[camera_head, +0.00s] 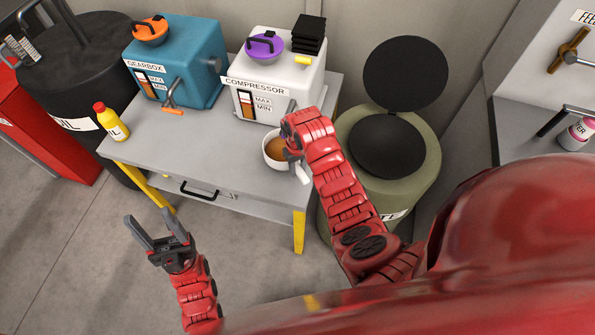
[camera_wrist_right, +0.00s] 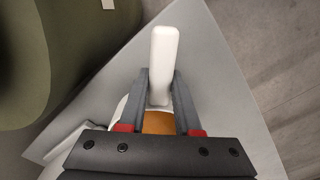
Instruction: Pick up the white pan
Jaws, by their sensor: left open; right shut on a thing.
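The white pan (camera_head: 269,152) is at the front right of the grey table, below the white compressor box, and has brown content inside. Its white handle (camera_wrist_right: 164,55) points away from the pan between the fingers in the right wrist view. My right gripper (camera_wrist_right: 160,88) is shut on the pan's handle; in the head view my right gripper (camera_head: 293,155) covers part of the pan. I cannot tell whether the pan touches the table. My left gripper (camera_head: 157,236) is open and empty, in front of the table above the floor.
The grey table (camera_head: 205,150) bears a teal gearbox (camera_head: 190,62), a white compressor (camera_head: 270,85) and a yellow bottle (camera_head: 111,122) with a red cap. A green drum (camera_head: 412,180) with a black lid stands right of the table.

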